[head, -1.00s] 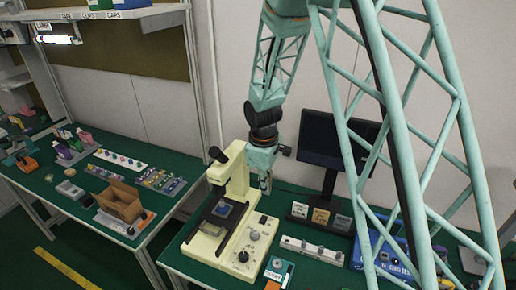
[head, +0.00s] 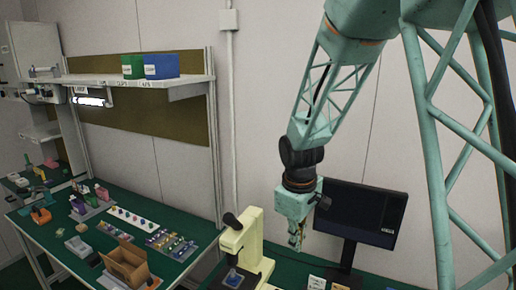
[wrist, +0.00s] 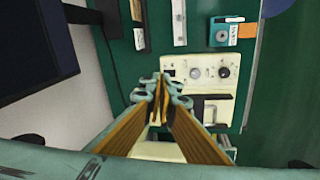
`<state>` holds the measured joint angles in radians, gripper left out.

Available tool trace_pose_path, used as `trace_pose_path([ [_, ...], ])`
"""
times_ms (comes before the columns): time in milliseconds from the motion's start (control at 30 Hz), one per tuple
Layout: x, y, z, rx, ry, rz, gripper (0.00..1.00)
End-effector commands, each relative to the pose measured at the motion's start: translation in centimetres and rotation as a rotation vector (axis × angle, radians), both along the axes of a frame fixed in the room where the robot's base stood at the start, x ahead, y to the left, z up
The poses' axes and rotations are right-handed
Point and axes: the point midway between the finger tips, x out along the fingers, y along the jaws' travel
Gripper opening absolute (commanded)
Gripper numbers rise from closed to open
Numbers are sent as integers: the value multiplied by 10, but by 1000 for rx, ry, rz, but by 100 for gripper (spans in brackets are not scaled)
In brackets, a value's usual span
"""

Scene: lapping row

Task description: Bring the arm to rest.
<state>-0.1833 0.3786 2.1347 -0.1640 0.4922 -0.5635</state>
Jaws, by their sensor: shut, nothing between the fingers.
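My gripper (head: 297,240) hangs from the teal lattice arm in the head view, above the green bench and between the cream microscope and the dark monitor. It is shut and empty.
The microscope (head: 238,250) stands just left of my gripper; the monitor (head: 362,215) stands close on its right. A left bench holds a cardboard box (head: 126,264) and small part trays (head: 172,244). A shelf (head: 140,85) with green and blue bins is at upper left.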

Motion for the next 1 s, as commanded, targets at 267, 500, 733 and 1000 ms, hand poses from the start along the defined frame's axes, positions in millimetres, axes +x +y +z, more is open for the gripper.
trace_pose_path([
  [267, -28, -15, 42, 18, -25, -86, 0],
  [500, -55, -28, 74, 34, -44, -162, 0],
  [733, -83, -39, 101, 50, -61, -230, 0],
  [1000, -119, -51, 129, 72, -80, -315, 0],
])
